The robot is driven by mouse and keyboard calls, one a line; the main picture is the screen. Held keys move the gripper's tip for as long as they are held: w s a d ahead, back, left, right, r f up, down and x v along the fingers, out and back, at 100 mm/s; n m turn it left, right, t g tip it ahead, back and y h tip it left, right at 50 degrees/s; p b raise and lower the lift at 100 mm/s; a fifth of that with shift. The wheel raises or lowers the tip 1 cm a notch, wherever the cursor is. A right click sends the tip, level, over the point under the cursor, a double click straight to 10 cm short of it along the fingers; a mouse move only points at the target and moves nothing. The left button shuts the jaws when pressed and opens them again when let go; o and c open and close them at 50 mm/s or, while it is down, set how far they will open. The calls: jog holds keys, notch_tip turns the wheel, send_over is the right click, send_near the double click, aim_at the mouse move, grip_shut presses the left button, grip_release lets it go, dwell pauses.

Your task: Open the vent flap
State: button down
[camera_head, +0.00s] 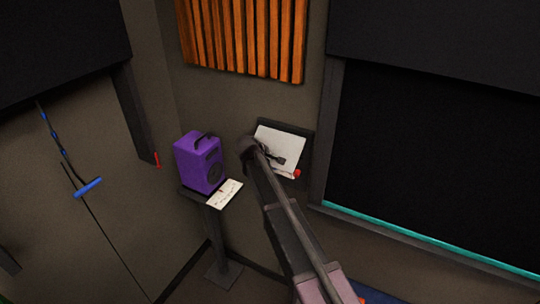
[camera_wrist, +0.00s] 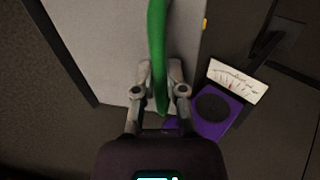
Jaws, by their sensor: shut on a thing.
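The vent flap (camera_head: 285,140) is a pale panel in a dark frame on the wall, right of the purple speaker in the head view. In the wrist view its pale face (camera_wrist: 95,35) fills the upper middle, with a dark edge along its left. My gripper (camera_wrist: 160,78) is shut on a green curved handle (camera_wrist: 158,35), which runs down between the fingers in front of the pale face. In the head view my gripper (camera_head: 272,158) is at the panel, and my arm hides its lower left part. I cannot tell the flap's exact angle.
A purple speaker (camera_head: 198,163) stands on a dark stand (camera_head: 216,240) left of the panel, with a white card (camera_head: 225,193) at its front. A red piece (camera_head: 297,174) shows at the panel's lower right. A dark window (camera_head: 440,170) with a teal sill edge is at right.

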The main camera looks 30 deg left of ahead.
jog(key=shift+s+r+p, duration=0.15)
jog(key=shift+r+p, duration=0.75)
jog(key=shift+r, duration=0.4)
jog(key=c, duration=0.7)
grip_release()
jog(key=shift+s, duration=0.1)
